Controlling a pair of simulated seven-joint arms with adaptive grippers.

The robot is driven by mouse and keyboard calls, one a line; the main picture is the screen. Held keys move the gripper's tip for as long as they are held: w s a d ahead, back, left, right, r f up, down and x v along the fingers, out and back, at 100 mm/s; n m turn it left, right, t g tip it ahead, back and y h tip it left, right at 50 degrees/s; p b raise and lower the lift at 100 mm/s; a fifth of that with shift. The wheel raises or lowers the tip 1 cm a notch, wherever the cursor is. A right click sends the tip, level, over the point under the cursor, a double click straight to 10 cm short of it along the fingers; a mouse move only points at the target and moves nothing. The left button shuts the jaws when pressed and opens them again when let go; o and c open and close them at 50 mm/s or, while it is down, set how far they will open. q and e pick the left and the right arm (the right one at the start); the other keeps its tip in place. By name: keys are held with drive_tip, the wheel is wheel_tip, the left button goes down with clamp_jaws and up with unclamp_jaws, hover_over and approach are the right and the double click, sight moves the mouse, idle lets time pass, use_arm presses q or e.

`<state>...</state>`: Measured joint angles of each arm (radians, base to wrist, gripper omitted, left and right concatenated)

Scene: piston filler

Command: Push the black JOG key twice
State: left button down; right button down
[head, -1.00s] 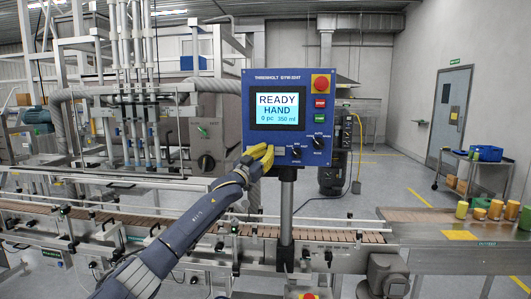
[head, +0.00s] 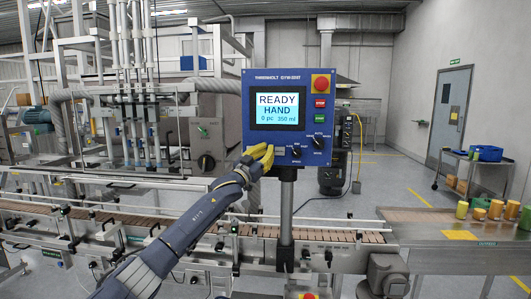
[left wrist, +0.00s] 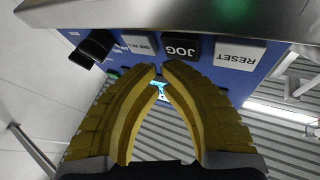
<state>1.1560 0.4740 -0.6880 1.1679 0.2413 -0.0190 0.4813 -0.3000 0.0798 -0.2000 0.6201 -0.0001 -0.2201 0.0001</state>
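The operator panel (head: 262,78) is a blue box on a post, with a screen reading READY HAND, 0 pc, 350 ml. The black JOG key (left wrist: 180,47) shows upside down in the left wrist view, between the white RESET key (left wrist: 240,53) and another white key (left wrist: 139,44). My left gripper (head: 268,150) is at the panel's lower left edge in the head view and hides the JOG key there. In the left wrist view its yellow fingers (left wrist: 158,68) are shut, tips together, close by the JOG key; contact cannot be told. My right gripper is not in view.
A red stop button (head: 320,83) and small red and green buttons sit on the panel's right side. Black selector knobs (head: 296,151) are to the right of the keys. A conveyor (head: 330,236) runs below. Cups (head: 478,214) stand on a table at right.

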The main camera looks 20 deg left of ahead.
use_arm(q)
drive_tip(key=shift+w, duration=0.15)
drive_tip(key=shift+w, duration=0.2)
drive_tip(key=shift+w+a, duration=0.1)
drive_tip(key=shift+w, duration=0.3)
idle(0.8)
drive_tip(key=shift+s, duration=0.2)
idle(0.3)
drive_tip(key=shift+s, duration=0.65)
drive_tip(key=shift+s+d, duration=0.25)
drive_tip(key=shift+s, duration=1)
drive_tip(key=shift+s+d, duration=0.25)
drive_tip(key=shift+s, duration=0.95)
